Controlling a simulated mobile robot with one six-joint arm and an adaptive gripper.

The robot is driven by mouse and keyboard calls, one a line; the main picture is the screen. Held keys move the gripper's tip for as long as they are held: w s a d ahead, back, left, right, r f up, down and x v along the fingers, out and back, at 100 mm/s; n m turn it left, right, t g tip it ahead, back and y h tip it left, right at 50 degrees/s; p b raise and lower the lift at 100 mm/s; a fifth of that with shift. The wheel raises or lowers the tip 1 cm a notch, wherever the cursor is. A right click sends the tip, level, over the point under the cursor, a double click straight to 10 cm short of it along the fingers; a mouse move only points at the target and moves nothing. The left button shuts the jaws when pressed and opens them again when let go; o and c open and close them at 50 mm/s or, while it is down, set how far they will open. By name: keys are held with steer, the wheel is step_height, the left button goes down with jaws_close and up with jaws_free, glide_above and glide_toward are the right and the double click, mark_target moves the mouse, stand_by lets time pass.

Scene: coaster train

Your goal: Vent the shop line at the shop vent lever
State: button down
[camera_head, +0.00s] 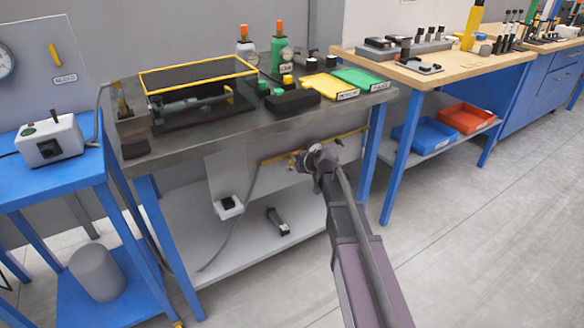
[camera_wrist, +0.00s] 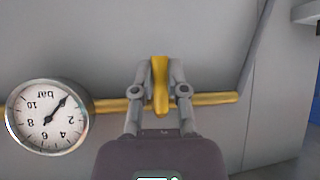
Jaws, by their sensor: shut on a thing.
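In the wrist view, the yellow vent lever (camera_wrist: 160,84) stands up from a yellow pipe (camera_wrist: 215,98) that runs across a grey panel. My gripper (camera_wrist: 160,70) is shut on the lever, with one finger on each side of it.
The steel bench top (camera_head: 190,140) is above my gripper and carries a yellow-edged guard, bottles and trays. A lower shelf (camera_head: 240,250) holds a small dark object (camera_head: 277,221). A grey hose (camera_head: 235,240) hangs left of my gripper. The floor at right is clear.

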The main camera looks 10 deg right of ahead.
steer(key=c, duration=0.7)
jaws_free()
steer(key=shift+o, duration=0.2)
steer(key=shift+a+f+y, duration=0.1)
steer(key=shift+y, duration=0.2)
